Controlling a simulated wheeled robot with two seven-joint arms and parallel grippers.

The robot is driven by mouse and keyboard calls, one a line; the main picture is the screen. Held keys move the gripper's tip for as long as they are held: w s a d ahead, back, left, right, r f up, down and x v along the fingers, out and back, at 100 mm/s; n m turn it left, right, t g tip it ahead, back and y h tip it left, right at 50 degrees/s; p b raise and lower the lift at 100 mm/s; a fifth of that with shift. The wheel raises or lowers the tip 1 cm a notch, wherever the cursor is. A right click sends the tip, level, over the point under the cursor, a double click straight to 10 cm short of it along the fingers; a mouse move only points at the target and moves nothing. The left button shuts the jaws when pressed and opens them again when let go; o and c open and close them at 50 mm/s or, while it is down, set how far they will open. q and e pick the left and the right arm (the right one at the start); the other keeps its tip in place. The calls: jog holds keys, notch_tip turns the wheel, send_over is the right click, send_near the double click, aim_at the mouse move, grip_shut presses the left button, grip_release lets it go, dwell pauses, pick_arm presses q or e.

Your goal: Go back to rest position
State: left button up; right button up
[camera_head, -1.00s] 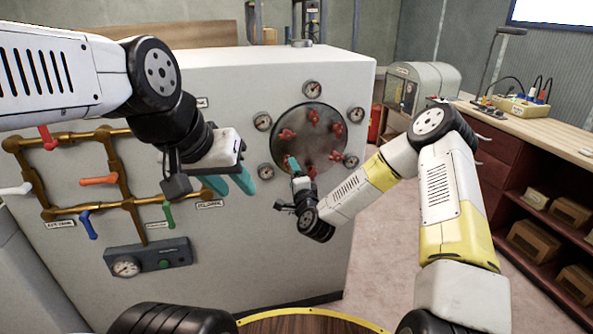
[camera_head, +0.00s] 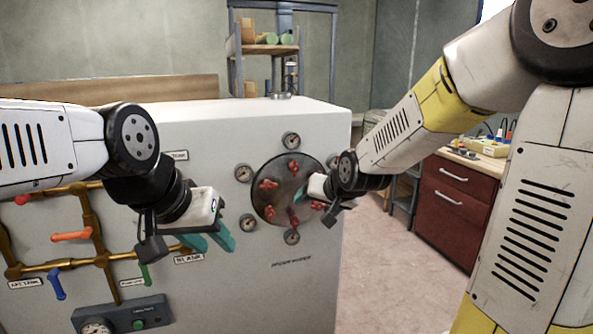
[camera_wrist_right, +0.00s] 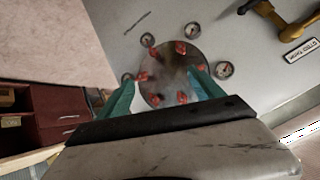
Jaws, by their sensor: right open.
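My left gripper (camera_head: 222,236) is in front of the white panel box (camera_head: 300,290), left of the round plate, its teal fingers apart and empty. My right gripper (camera_head: 303,193) is in front of the right side of the round dark plate with red valve handles (camera_head: 271,207). In the right wrist view, its teal fingers (camera_wrist_right: 160,95) are spread with nothing between them, and the round plate (camera_wrist_right: 172,75) shows beyond. I cannot tell the exact gap to the plate.
Brass pipes with coloured levers (camera_head: 100,235) are on the panel's left, above a gauge unit (camera_head: 120,318). Small gauges ring the plate. A red drawer cabinet (camera_head: 455,215) stands at the right, a shelf (camera_head: 270,50) behind. Open floor (camera_head: 390,270) lies between the panel and cabinet.

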jog(key=s+d+r+g, duration=0.1)
jog(key=s+d, duration=0.2)
jog(key=s, duration=0.5)
jog(key=s+d+r+n+g, duration=0.1)
jog(key=s+d+r, duration=0.1)
jog(key=s, duration=0.5)
jog(key=s+d+r+g+h, duration=0.1)
jog(key=s+d, duration=0.3)
jog(key=s, duration=0.4)
jog(key=shift+s+r+n, duration=0.3)
jog(key=shift+s+r, duration=0.05)
jog(key=shift+r, duration=0.1)
